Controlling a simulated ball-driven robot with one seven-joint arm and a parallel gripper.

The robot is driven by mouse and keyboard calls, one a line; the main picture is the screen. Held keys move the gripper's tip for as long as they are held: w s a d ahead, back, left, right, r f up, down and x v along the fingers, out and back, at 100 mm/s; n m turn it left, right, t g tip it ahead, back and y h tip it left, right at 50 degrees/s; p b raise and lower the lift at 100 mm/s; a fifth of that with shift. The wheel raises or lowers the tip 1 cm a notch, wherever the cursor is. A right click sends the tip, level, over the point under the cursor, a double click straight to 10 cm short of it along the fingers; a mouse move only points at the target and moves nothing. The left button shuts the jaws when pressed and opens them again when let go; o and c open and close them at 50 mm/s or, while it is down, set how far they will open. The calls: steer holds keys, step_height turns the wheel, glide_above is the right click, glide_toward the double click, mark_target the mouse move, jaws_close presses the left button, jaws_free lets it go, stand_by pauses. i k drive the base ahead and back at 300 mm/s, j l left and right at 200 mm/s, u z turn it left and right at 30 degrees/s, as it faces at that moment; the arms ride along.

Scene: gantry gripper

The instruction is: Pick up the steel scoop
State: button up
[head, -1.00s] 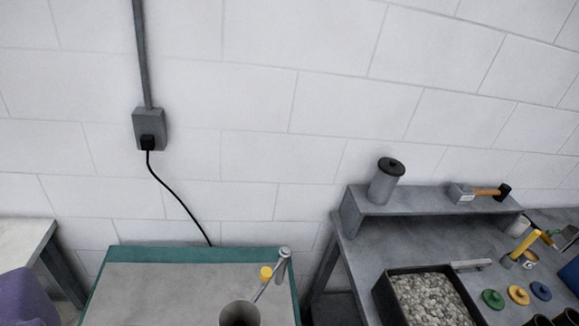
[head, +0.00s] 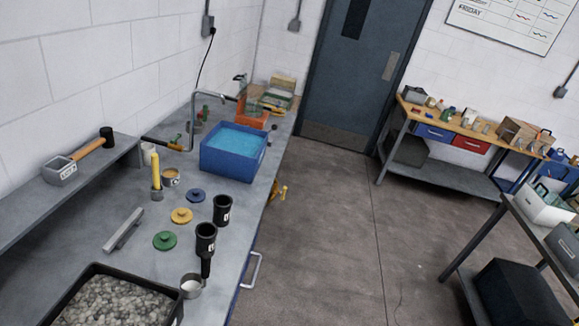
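What looks like the steel scoop (head: 190,287) is a small round metal cup with a pale inside, at the right corner of the gravel tray (head: 166,290) near the bottom of the view. A dark stem beside it, perhaps its handle, runs up toward a black labelled cup (head: 206,240); I cannot tell whether they touch. A grey metal bar (head: 123,229) lies on the bench above the tray. My gripper is not in view.
The grey bench (head: 75,240) holds green (head: 165,240), yellow (head: 181,215) and blue (head: 196,195) knobbed discs, another black cup (head: 222,209), a yellow upright tool (head: 155,168) and a blue tub (head: 235,152). A hammer (head: 92,146) lies on the raised shelf. The floor (head: 340,220) to the right is open.

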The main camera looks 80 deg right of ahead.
mark_target(191, 285)
steer(key=z, duration=1.2)
steer(key=u, duration=0.6)
steer(key=k+j+u, duration=0.1)
steer(key=u, duration=0.25)
steer(key=k+j+u, duration=0.2)
steer(key=u, duration=0.15)
steer(key=k+j+u, duration=0.2)
steer(key=u, duration=0.15)
steer(key=z, duration=1.65)
